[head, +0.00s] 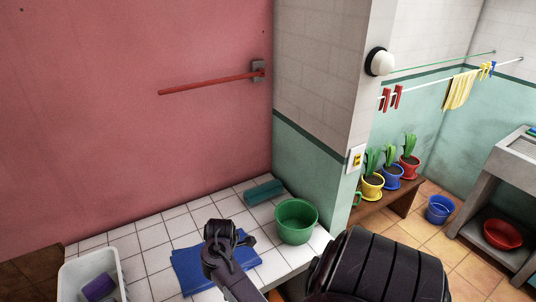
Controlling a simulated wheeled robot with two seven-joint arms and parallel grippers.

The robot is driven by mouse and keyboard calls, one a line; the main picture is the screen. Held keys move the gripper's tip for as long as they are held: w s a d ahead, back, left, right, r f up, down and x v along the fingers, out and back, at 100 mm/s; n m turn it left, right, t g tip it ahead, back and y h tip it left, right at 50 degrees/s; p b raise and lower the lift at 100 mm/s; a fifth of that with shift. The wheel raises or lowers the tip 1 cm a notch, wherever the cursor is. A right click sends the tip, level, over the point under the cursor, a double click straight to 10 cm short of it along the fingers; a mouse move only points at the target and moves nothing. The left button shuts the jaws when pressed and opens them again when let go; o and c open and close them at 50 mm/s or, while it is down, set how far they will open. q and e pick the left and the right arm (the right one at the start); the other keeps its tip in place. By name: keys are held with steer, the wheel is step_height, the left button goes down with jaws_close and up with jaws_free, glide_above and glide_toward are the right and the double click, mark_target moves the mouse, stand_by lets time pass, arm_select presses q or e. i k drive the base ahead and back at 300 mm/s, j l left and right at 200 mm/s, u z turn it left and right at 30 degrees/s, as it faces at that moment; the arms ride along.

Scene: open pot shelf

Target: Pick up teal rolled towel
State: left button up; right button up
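The teal rolled towel (264,191) lies on the white tiled counter (152,236), near the back wall corner and just behind a green bucket (296,222). My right gripper (232,238) seems to be the dark part over the counter, in front of the towel and apart from it. Its arm comes in from the bottom right. The fingers are dark and hard to make out, so I cannot tell whether they are open or shut. My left gripper is not in view.
A folded blue cloth (190,270) lies beneath the dark gripper. A white bin (88,272) with a purple item (98,287) stands at the left. A red bar (205,78) sticks out above the counter. Potted plants (390,170) stand on a bench at the right.

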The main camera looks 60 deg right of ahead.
mark_target(256, 194)
steer(key=i+l, duration=0.1)
steer(key=l, duration=0.45)
steer(key=i+l, duration=0.1)
steer(key=l, duration=0.5)
steer(key=i+l, duration=0.1)
steer(key=l, duration=0.45)
steer(key=i+l, duration=0.1)
steer(key=l, duration=0.45)
